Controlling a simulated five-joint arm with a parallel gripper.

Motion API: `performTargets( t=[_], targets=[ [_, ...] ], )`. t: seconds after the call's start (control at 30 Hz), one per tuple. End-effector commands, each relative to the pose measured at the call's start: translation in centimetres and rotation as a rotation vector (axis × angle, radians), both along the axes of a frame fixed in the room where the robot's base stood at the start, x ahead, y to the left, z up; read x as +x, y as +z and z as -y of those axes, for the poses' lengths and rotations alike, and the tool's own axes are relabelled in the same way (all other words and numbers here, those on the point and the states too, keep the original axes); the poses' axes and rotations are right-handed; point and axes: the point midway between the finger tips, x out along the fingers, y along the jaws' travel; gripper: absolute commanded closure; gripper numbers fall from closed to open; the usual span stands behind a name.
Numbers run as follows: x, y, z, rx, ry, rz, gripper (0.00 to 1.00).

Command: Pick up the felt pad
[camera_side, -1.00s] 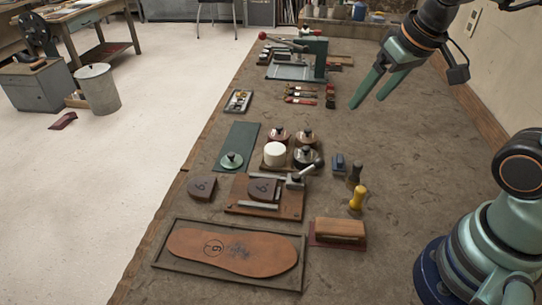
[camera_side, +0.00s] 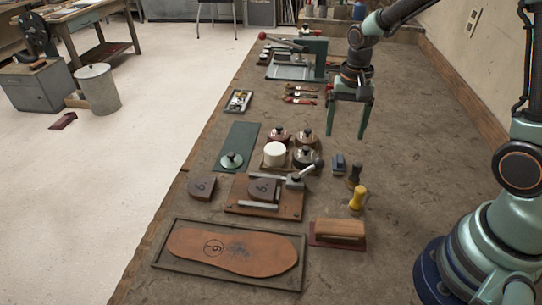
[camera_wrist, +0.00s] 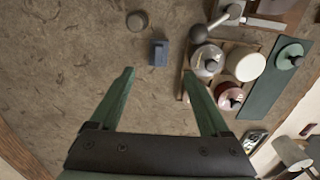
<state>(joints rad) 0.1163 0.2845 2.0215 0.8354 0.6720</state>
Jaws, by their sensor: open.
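My gripper (camera_side: 346,134) is open and empty above the bench, fingers pointing down; its two green fingers also show in the wrist view (camera_wrist: 162,76). I cannot tell for sure which thing is the felt pad. A small blue-grey block (camera_side: 338,163) lies on the bench below my gripper. In the wrist view this block (camera_wrist: 158,53) is just beyond the fingertips, between their lines, not touched. A plain white round piece (camera_side: 275,155) sits among knobbed round pots; in the wrist view it (camera_wrist: 246,66) is right of my fingers.
Knobbed pots (camera_side: 306,156) stand left of the block. A green mat (camera_side: 241,137), a wooden fixture (camera_side: 235,204) and a leather sole (camera_side: 190,243) lie farther left and nearer. Bench right is clear.

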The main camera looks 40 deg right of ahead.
Motion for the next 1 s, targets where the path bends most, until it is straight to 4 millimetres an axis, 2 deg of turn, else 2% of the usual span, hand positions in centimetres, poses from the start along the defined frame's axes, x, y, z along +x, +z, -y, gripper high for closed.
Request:
performTargets(
  t=[0.03,0.2,0.47,0.8,1.0],
  targets=[
    [-0.2,-1.1,0.0,0.001,0.000,-0.006,0.20],
    [-0.2,-3.7,0.0,0.001,0.002,-0.006,0.20],
    [-0.1,-5.5,0.0,0.000,0.002,-0.003,0.20],
    [-0.3,-9.7,0.2,0.001,0.003,-0.004,0.20],
    [-0.2,-10.2,0.2,0.000,0.003,0.000,0.20]
  ],
)
